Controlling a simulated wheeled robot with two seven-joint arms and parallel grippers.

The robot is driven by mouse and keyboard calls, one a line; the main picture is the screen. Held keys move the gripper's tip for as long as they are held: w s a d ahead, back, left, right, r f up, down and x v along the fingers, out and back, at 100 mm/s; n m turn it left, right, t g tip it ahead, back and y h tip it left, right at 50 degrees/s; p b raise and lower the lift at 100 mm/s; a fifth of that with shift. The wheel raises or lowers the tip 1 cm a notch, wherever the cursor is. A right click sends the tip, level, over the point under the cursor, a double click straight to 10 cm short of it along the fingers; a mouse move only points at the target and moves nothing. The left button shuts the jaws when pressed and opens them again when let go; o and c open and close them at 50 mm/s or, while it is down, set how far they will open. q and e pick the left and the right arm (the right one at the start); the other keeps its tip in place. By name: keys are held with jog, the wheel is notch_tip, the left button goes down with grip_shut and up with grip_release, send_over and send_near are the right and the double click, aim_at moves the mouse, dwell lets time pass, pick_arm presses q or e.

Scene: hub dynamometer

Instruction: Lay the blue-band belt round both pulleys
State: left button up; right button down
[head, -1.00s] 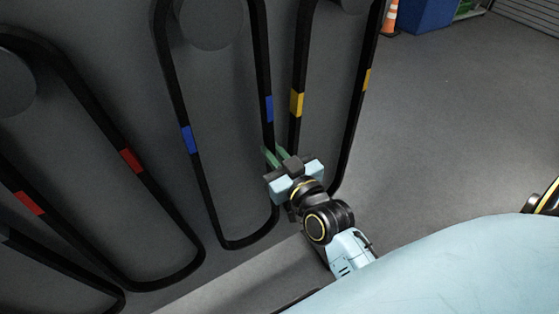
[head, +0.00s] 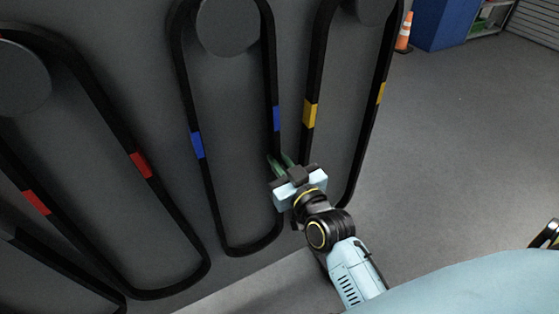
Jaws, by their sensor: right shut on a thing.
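The blue-band belt (head: 203,178) is a long black loop with two blue bands, hanging from a round dark peg (head: 228,27) on a grey panel. My right gripper (head: 281,162) is at the belt's right strand, below the right blue band. Its green-tipped fingers are shut on that strand; the contact is partly hidden by the gripper body. The belt's lower loop hangs free near the foot of the panel. No pulleys that I can pick out as the task's pair show here. My left gripper is not in view.
A yellow-band belt (head: 310,116) hangs close on the right, just beside my right gripper. A red-band belt (head: 141,165) hangs on the left. An orange cone (head: 403,34) and a blue cabinet (head: 443,22) stand at the back right. The floor (head: 460,140) on the right is clear.

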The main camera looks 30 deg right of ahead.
jog(key=shift+d+r+p, duration=0.1)
jog(key=shift+p, duration=0.3)
jog(key=shift+f, duration=0.45)
dwell(0.6)
jog(key=c, duration=1)
grip_release()
jog(key=shift+s, duration=0.1)
jog(key=shift+s+p, duration=0.6)
jog(key=shift+s, duration=0.6)
jog(key=s+p, duration=0.2)
jog(key=s, duration=0.5)
jog(key=shift+s+d+p, duration=0.15)
jog(key=shift+s+p, duration=0.1)
jog(key=shift+p, duration=0.05)
